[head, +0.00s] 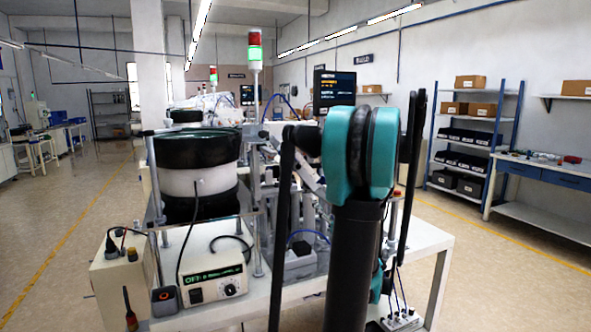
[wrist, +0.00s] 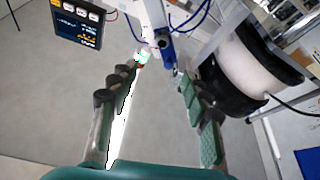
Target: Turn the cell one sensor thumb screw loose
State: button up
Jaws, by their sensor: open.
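My gripper (wrist: 158,76) is open in the wrist view, with its two dark padded fingers apart and nothing between them. A blue sensor-like part (wrist: 166,46) on a white bracket is just beyond the fingertips, near the top middle. A tiny grey piece shows by the right fingertip, too small to identify as the thumb screw. I cannot make out the thumb screw for certain in either view. In the head view my own teal and black arm stands in front of the cell, and my gripper is hidden behind it.
A black and white bowl feeder (head: 197,180) stands left on the white table (head: 425,243); it fills the right of the wrist view (wrist: 262,68). A controller box (head: 205,267) sits in front. A monitor (head: 334,91) rises behind. Open floor lies left.

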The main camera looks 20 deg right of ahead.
aim_at(298, 167)
jog(key=x, duration=1.7)
jog(key=shift+w+a, duration=0.15)
jog(key=shift+a, duration=0.15)
jog(key=shift+y, duration=0.4)
grip_shut()
